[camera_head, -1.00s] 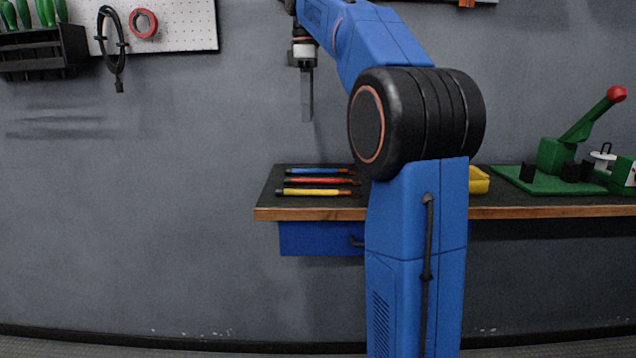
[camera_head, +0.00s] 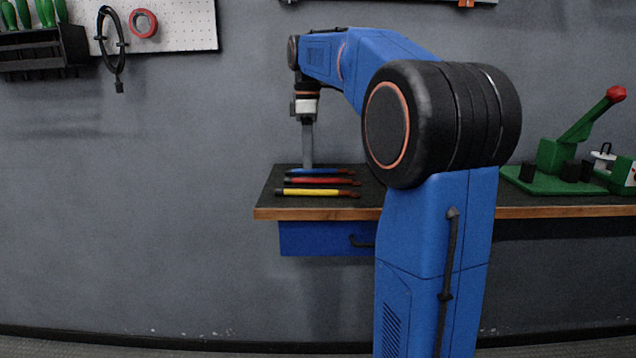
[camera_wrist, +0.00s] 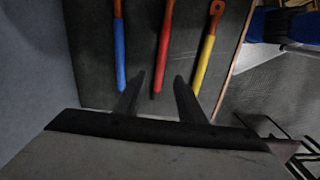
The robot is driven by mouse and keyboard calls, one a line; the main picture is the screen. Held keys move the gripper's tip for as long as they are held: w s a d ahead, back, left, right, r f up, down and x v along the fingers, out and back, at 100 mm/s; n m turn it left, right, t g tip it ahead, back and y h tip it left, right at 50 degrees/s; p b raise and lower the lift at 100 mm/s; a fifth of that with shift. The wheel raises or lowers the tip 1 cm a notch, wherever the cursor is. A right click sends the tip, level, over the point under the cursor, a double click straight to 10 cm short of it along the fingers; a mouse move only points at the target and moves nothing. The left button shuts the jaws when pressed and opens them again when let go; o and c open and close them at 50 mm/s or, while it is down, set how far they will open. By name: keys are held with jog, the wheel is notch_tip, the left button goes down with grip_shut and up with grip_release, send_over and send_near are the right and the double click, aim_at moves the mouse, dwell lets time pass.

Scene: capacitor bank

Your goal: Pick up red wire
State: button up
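The red wire (camera_head: 315,181) lies on the dark bench top between the blue wire (camera_head: 315,171) and the yellow wire (camera_head: 312,192). In the wrist view the red wire (camera_wrist: 164,45) has an orange end and its near tip lies just beyond the gap between my fingers. The blue wire (camera_wrist: 119,50) is to its left and the yellow wire (camera_wrist: 205,55) to its right. My gripper (camera_wrist: 157,78) is open and empty, its fingers apart. In the head view my gripper (camera_head: 308,165) points down at the bench's back edge, above or behind the wires.
The workbench (camera_head: 330,212) has a wooden front edge and a blue drawer (camera_head: 315,238) below. A green press with a red knob (camera_head: 616,94) stands at the right. A grey wall (camera_head: 150,200) is behind. A pegboard (camera_head: 185,25) hangs at upper left.

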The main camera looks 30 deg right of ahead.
aim_at(323, 181)
jog(key=shift+s+d+f, duration=0.1)
jog(key=shift+d+f, duration=0.05)
jog(key=shift+f, duration=1.15)
jog(key=shift+s+d+f, duration=0.1)
jog(key=shift+d+f, duration=0.05)
jog(key=shift+f, duration=1.1)
grip_shut()
